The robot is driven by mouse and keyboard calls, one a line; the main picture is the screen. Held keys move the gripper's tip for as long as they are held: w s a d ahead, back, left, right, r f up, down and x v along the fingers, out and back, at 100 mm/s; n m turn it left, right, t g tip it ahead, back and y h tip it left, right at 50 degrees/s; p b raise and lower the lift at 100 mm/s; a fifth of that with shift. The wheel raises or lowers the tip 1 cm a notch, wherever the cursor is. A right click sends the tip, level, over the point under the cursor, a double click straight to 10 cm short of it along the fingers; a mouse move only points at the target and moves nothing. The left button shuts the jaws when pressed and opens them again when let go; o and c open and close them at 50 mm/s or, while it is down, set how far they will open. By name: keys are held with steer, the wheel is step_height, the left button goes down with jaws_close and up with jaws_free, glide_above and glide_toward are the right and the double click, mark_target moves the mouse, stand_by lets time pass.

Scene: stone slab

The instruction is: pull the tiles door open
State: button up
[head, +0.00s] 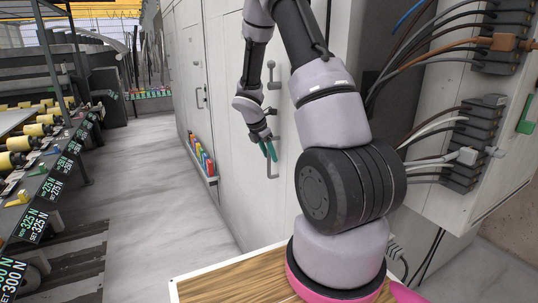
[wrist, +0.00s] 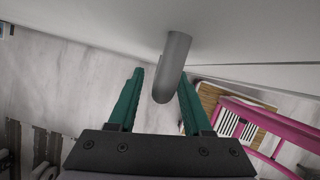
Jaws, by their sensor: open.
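A pale cabinet door (head: 284,190) stands upright to the right of the aisle in the head view; no label for it is readable. It carries a grey bar handle (head: 271,171), partly hidden by my gripper (head: 268,151). In the wrist view, a grey handle (wrist: 174,66) stands out from a pale surface (wrist: 110,20). Its rounded end lies between the two green fingers of my gripper (wrist: 160,76). The fingers are apart, one on each side of the handle, with a clear gap on the left. Whether the right finger touches it I cannot tell.
A grey lever (head: 273,84) sits higher on the cabinet front. A low shelf with coloured items (head: 203,158) juts out left of the door. An open electrical box (head: 450,110) with cables is at right. The aisle floor (head: 145,190) is clear.

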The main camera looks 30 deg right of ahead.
jaws_close()
stand_by(1.3)
